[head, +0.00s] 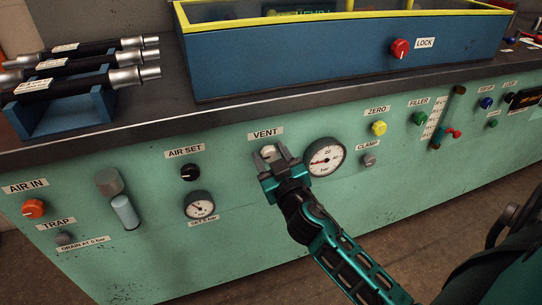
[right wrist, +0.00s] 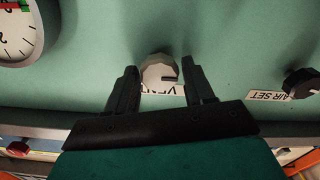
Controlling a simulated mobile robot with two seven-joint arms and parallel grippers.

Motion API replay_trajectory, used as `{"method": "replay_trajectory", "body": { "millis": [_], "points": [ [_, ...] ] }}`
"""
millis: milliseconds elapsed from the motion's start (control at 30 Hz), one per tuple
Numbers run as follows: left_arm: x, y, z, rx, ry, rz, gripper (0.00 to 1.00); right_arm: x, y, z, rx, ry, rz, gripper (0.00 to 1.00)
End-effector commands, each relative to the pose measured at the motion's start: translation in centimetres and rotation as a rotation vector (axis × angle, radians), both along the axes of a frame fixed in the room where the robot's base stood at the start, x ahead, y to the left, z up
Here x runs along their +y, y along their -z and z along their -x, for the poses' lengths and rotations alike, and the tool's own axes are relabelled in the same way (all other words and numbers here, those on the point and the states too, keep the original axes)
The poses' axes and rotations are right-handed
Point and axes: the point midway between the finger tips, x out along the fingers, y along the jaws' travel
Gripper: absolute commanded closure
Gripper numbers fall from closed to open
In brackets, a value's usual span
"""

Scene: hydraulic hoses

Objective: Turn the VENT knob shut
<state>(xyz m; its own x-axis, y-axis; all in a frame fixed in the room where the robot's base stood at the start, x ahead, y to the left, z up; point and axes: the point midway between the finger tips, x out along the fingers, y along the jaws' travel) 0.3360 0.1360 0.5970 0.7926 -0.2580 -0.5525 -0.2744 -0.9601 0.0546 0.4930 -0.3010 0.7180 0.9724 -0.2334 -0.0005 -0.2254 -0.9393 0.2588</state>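The VENT knob (right wrist: 157,69) is pale and faceted, with a dark mark pointing to the right in the right wrist view. In the head view the knob (head: 268,151) shows partly on the green panel under the VENT label (head: 266,133). My right gripper (right wrist: 160,72) has one finger on each side of the knob. It looks open, with a narrow gap between the fingers and the knob. In the head view my right gripper (head: 269,158) covers part of the knob. My left gripper is not in view.
A gauge (head: 325,157) sits close right of the knob. The black AIR SET knob (head: 190,172) and a smaller gauge (head: 199,205) are to the left. The counter edge (head: 250,105) juts above the panel. CLAMP (head: 368,160) and ZERO (head: 379,127) knobs are further right.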

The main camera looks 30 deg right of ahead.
Motion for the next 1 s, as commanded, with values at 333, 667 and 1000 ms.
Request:
{"method": "replay_trajectory", "body": {
  "millis": [333,667,1000],
  "points": [
    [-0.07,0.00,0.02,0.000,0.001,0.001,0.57,0.00,0.00,-0.01,0.000,0.000,0.000,0.81],
    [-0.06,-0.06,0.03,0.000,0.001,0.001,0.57,0.01,-0.03,-0.02,0.006,0.000,0.024,0.87],
    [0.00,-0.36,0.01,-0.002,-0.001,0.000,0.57,0.06,-0.11,-0.05,0.051,-0.001,0.219,0.87]
  ]
}}
